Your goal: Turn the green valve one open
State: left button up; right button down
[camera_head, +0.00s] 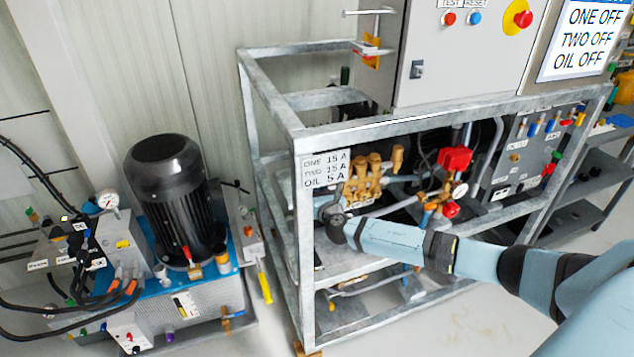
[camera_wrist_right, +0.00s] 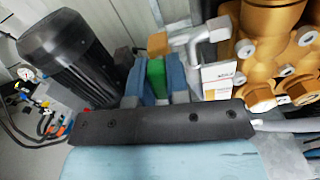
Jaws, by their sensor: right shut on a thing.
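The green valve handle (camera_wrist_right: 156,76) shows in the right wrist view as a green block between the two blue fingers of my right gripper (camera_wrist_right: 156,70). The gripper is shut on it. A grey pipe elbow (camera_wrist_right: 197,38) and a white label (camera_wrist_right: 219,78) are just right of the fingers. In the head view my right arm reaches in from the right to the frame's near corner post, and its wrist hides the handle. My left gripper is not in view.
The galvanised frame (camera_head: 304,230) surrounds the brass pump (camera_head: 366,180). A black motor (camera_head: 167,195) on a blue unit stands left. A sign (camera_head: 588,38) reads ONE OFF, TWO OFF, OIL OFF; a plate (camera_head: 325,169) reads ONE 15 A, TWO 15 A, OIL 5 A.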

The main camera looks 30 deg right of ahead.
jog(key=shift+n+p, duration=0.5)
jog(key=shift+n, duration=0.1)
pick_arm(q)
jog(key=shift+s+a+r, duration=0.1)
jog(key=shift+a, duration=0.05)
pick_arm(e)
jog(key=shift+n, duration=0.3)
jog(key=c, duration=1.1)
grip_release()
pick_arm(q)
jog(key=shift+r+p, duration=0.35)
jog(key=shift+p, duration=0.55)
pick_arm(e)
jog(key=v, duration=1.4)
